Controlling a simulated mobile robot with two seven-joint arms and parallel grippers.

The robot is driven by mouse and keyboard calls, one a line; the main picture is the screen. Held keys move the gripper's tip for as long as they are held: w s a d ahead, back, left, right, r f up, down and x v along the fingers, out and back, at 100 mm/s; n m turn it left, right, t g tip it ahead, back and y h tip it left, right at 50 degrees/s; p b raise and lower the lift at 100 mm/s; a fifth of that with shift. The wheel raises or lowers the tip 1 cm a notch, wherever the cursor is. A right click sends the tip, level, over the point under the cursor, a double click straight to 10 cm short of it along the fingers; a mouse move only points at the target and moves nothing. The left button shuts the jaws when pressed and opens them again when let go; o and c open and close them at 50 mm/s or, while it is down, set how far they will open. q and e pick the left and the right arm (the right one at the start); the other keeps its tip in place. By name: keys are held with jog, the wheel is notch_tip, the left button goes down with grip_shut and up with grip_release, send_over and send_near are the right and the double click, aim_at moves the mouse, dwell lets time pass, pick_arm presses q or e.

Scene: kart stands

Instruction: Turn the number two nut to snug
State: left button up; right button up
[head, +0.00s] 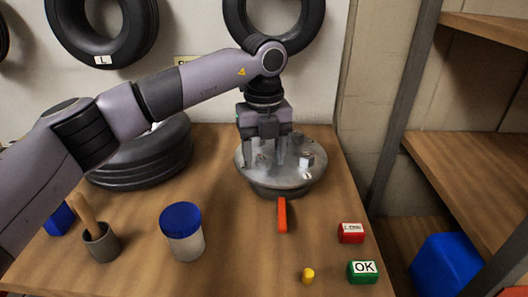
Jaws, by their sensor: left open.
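A round grey metal hub plate (288,180) stands on the wooden table, with several studs and nuts on its top face. A block-like nut (306,159) shows on its right side. My left gripper (279,162) points down over the plate, fingers apart, with the tips close to its top face. I cannot tell whether the fingers are around a nut. The number two marking is too small to read. My right gripper is not in view.
An orange-red bar (282,215) lies in front of the plate. A red block (351,233), a green OK block (363,271) and a small yellow piece (308,275) are at front right.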

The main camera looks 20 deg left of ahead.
pick_arm(q)
jog(key=c, duration=1.1)
jog(key=shift+o, duration=0.2)
